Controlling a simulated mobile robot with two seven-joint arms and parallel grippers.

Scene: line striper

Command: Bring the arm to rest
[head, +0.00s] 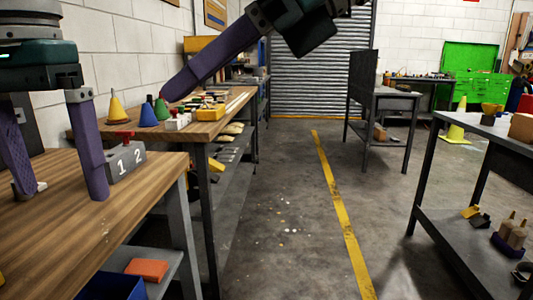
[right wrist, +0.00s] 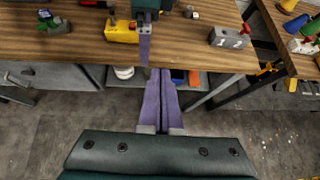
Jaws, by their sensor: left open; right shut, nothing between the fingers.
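My left gripper (head: 60,192) is at the left of the head view, its two purple fingers pointing down, wide apart and empty, low over the wooden bench (head: 60,240). One finger is beside a grey block marked 1 and 2 (head: 125,162) and hides part of it. My right gripper (head: 168,95) reaches in from the top of the head view, raised, its purple fingers together and slanting down left. In the right wrist view its shut, empty fingers (right wrist: 160,75) point towards the bench's front edge. The left gripper (right wrist: 147,30) also shows there, above the bench.
A yellow block (right wrist: 122,32) and a green item (right wrist: 50,22) lie on the bench. A second bench holds cones (head: 117,107) and small parts. Dark tables (head: 385,97) stand at the right. The floor with the yellow line (head: 340,205) between is clear.

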